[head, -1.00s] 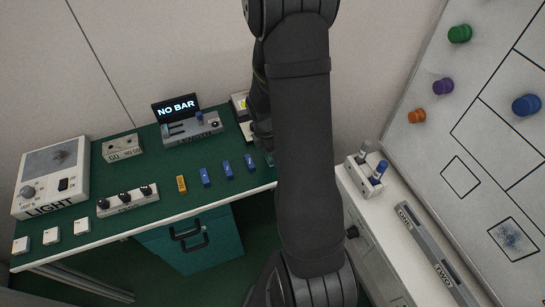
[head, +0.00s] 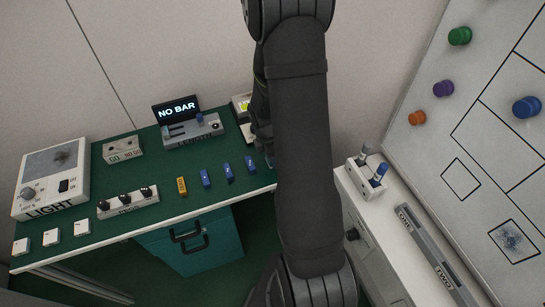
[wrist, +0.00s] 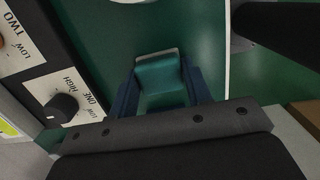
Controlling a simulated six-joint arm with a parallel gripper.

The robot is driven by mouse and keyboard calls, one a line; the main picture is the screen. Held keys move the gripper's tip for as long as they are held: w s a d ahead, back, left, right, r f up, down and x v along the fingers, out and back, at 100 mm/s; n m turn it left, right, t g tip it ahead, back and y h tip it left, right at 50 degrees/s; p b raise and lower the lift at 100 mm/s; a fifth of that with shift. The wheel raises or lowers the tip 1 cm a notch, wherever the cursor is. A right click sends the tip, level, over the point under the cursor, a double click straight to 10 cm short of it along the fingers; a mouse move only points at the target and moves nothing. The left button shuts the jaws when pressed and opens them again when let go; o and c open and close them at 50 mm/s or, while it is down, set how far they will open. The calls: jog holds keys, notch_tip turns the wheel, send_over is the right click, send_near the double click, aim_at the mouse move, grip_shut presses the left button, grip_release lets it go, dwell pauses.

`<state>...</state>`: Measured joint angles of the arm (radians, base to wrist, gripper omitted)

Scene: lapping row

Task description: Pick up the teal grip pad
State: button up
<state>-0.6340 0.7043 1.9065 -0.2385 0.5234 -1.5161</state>
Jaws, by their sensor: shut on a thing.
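The teal grip pad (wrist: 161,80) shows in the wrist view as a small teal block with a pale far edge. It sits between the two dark blue fingers of my gripper (wrist: 160,92), which is shut on it. Green surface shows around and beyond the pad. I cannot tell whether the pad touches the table. In the head view my arm hides most of the gripper and the pad, near the right end of the green table (head: 140,185).
In the wrist view a panel with knobs (wrist: 62,107) stands close on the left. In the head view, blue blocks (head: 228,172) and a yellow block (head: 181,186) lie left of my arm. A display reading NO BAR (head: 177,109) stands behind. A white bench (head: 375,225) is on the right.

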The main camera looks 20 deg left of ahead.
notch_tip(320, 180, up, 4)
jog(key=shift+r, duration=0.25)
jog(key=d+r, duration=0.6)
jog(key=d, duration=0.5)
jog(key=shift+d+r, duration=0.2)
jog(key=shift+d, duration=0.15)
